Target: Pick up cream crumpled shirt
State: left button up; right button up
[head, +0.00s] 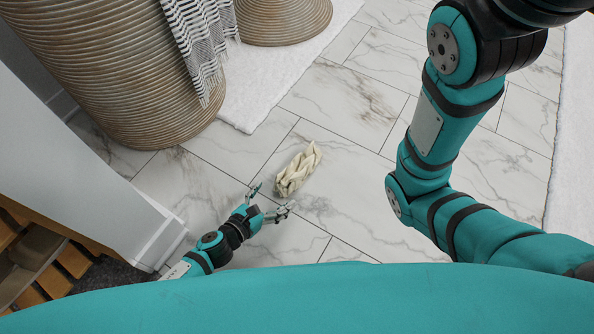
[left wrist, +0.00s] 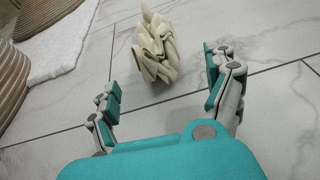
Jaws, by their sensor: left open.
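The cream crumpled shirt (head: 298,170) lies in a small bunched heap on the marble tile floor, near the middle of the head view. In the left wrist view the shirt (left wrist: 158,50) shows beyond the fingers, in line with the gap between them. My left gripper (head: 268,200) is open and empty, just short of the shirt on its lower-left side in the head view. Its two fingers (left wrist: 168,95) are spread wide in the left wrist view and do not appear to touch the shirt. My right arm crosses the right side of the head view; its gripper is out of frame.
A large ribbed basket (head: 125,70) with a striped towel (head: 200,40) over its rim stands at upper left. A white rug (head: 262,85) lies behind the shirt. A white wall end (head: 90,170) is left of my left arm. Tiles around the shirt are clear.

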aim_at(279, 191)
pick_arm(q)
jog(key=b+x, duration=0.2)
jog(key=x, duration=0.3)
jog(key=shift+a+f, duration=0.15)
jog(key=shift+w+d+f, duration=0.1)
jog(key=shift+w+d, duration=0.1)
jog(key=shift+w, duration=0.1)
jog(key=c, duration=1.4)
